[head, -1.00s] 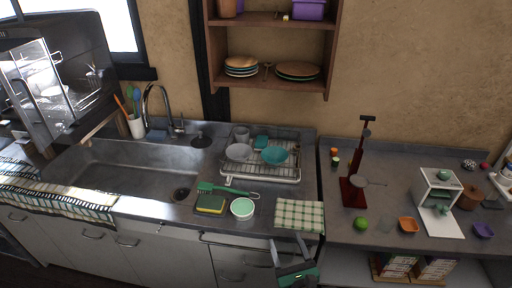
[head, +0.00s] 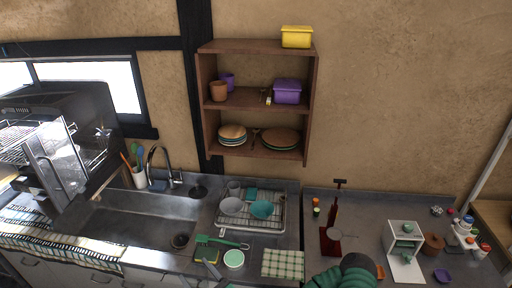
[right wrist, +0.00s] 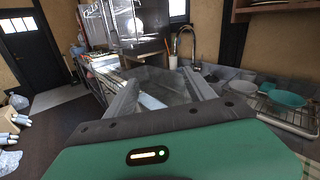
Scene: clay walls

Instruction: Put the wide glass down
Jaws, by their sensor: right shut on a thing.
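My right gripper (head: 212,268) is low in the head view, at the counter's front edge by the sponge and the pale green bowl. The right wrist view shows its two grey fingers (right wrist: 160,80) leaning together, shut on a clear, see-through shape (right wrist: 165,88) that I take for the wide glass. Its outline is faint, and I cannot make it out in the head view. Whether it touches anything below is hidden. My dark green arm covers part of the right counter's front. My left gripper is not in view.
The sink (head: 130,222) lies left. A dish rack (head: 250,228) holds a grey bowl (head: 231,206) and a teal bowl (head: 262,210). A green brush, a sponge (head: 205,254), a pale green bowl (head: 234,259) and a checked cloth (head: 283,264) line the front. A red stand (head: 330,240) is right.

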